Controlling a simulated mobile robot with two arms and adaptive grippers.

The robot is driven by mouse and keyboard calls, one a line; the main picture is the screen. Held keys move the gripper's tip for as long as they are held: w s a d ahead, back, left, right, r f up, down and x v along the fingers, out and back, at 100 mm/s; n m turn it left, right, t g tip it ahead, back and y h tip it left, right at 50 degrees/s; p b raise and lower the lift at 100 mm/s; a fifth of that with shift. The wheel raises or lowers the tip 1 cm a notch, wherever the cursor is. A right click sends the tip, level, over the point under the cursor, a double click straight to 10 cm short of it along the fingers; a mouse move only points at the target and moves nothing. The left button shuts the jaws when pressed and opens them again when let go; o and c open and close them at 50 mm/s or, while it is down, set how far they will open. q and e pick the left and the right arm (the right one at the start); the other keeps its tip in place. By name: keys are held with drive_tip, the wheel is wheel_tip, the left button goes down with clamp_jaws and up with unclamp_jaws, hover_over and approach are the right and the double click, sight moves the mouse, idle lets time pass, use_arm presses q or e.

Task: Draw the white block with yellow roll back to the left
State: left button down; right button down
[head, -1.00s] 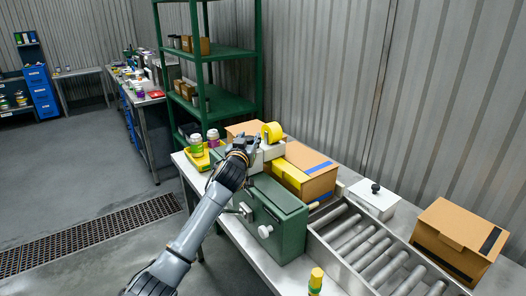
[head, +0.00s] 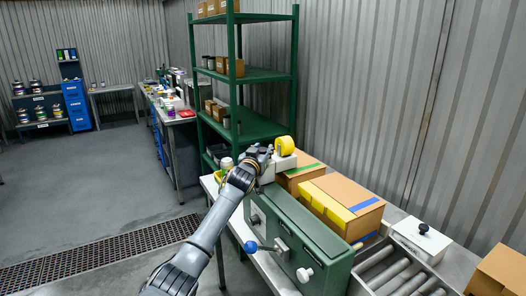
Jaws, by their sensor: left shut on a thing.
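The white block (head: 277,165) stands at the far left end of the green machine, with the yellow roll (head: 286,146) on its upper part. My left gripper (head: 264,156) is at the block's left side, shut on the block; its fingertips are partly hidden against it. My left arm reaches in from the bottom. My right gripper is not in view.
The long green machine body (head: 300,235) has a blue-knobbed lever (head: 251,246) on its front. Cardboard boxes with yellow-blue tape (head: 345,200) and green tape (head: 303,172) stand behind it. Rollers (head: 390,275) are at lower right; a green shelf (head: 250,75) stands behind.

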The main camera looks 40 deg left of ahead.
use_arm(q)
drive_tip(key=shift+a+r, duration=0.1)
drive_tip(key=shift+r, duration=0.1)
drive_tip(key=c, duration=0.9)
unclamp_jaws()
drive_tip(key=shift+o, duration=0.4)
drive_tip(key=shift+a+f, duration=0.15)
drive_tip(key=shift+s, duration=0.1)
drive_tip(key=shift+s+d, duration=0.25)
drive_tip(key=shift+d, duration=0.05)
drive_tip(key=v, duration=1.1)
drive_tip(key=shift+s, duration=0.15)
drive_tip(key=shift+a+f, duration=0.1)
drive_tip(key=shift+f, duration=0.05)
